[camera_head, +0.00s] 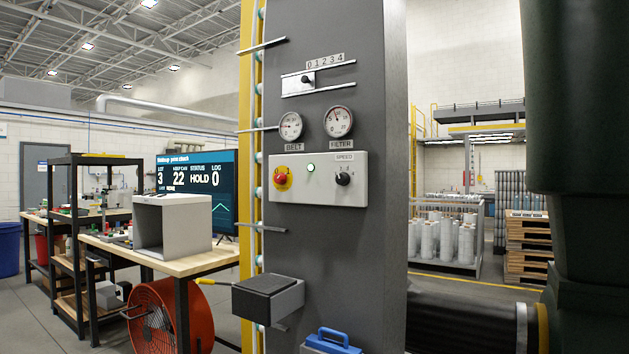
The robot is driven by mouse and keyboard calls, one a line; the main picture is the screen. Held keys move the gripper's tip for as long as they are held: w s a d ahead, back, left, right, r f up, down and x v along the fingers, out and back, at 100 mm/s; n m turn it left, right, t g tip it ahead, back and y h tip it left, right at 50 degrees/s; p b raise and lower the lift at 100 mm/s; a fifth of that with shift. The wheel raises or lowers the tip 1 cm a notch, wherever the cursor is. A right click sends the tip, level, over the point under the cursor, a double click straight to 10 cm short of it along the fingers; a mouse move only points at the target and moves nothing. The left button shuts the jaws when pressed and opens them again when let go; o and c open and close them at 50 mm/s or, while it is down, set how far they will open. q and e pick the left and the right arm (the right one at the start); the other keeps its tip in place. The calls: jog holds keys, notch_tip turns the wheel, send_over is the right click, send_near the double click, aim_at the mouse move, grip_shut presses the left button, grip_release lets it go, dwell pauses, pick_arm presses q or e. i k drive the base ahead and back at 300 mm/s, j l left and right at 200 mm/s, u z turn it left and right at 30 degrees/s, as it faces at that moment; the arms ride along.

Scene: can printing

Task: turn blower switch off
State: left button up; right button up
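An orange-red round drum fan (160,318), which looks like a blower, stands on the floor at the lower left, partly hidden by the workbench. No switch labelled for a blower can be read. Above are a BELT gauge (290,126), a FILTER gauge (338,121) and a slider marked 0 to 4 (307,79). A yellow-tipped lever (208,282) sticks out at lower left. Neither gripper is in view.
A wooden-topped workbench (185,264) holds an open grey box (173,224). A screen (200,186) behind reads HOLD. A dark block on a bracket (268,297) juts from the column; a blue-handled case (328,343) lies below. A large dark duct (575,150) fills the right.

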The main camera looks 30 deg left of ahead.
aim_at(280, 178)
jog(key=u, duration=1.3)
